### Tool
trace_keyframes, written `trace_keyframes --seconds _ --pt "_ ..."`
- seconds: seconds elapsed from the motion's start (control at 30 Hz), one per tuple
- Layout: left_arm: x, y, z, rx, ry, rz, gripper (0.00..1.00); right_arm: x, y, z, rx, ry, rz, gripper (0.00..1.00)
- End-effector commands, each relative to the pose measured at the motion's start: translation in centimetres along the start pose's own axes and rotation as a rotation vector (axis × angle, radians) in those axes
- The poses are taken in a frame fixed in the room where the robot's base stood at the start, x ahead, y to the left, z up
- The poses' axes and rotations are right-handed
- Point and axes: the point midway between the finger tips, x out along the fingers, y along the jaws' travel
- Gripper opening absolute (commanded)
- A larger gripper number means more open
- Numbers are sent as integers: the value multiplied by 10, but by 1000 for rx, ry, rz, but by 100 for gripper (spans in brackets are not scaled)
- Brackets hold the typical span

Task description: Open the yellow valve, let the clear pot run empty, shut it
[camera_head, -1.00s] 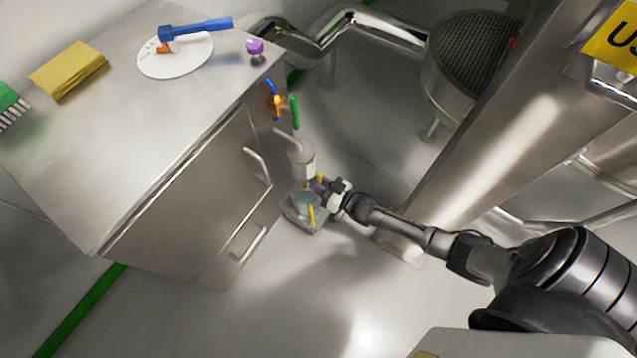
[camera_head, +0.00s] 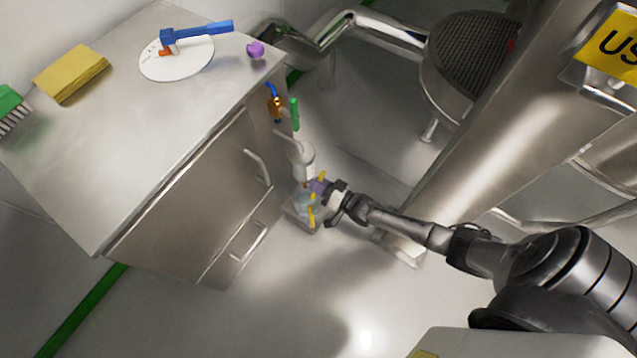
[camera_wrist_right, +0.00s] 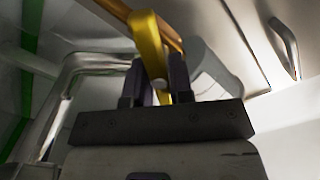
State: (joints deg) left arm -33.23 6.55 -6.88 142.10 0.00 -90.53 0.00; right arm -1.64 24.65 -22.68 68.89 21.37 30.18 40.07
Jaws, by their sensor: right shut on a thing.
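The pot (camera_head: 302,158), a small upright cylinder, hangs at the end of a bent pipe beside the steel cabinet. The yellow valve's handle (camera_wrist_right: 148,42) stands between the purple-grey fingers of my right gripper (camera_wrist_right: 155,82) in the wrist view, in front of a brass-coloured pipe. My right gripper is shut on this handle. In the head view, my right gripper (camera_head: 316,187) is just below the pot, and its fingers partly hide the valve. The liquid level in the pot is too small to tell. My left gripper is not in view.
A small box-like receptacle (camera_head: 299,218) stands below the pot, with another yellow piece (camera_head: 311,216) near it. Blue and green handles (camera_head: 295,114) are on the cabinet side. The cabinet top (camera_head: 130,130) holds a yellow sponge (camera_head: 70,74) and a white disc (camera_head: 180,66).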

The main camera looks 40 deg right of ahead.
Motion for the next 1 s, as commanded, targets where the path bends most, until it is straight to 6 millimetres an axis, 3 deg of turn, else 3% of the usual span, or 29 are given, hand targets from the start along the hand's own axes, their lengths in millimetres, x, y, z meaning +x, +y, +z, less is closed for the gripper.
trace_keyframes --seconds 0.6,1.0 --pt "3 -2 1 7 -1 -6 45 0 3 1 578 0 0 0" --pt "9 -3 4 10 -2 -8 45 0 3 1 845 0 -1 0"
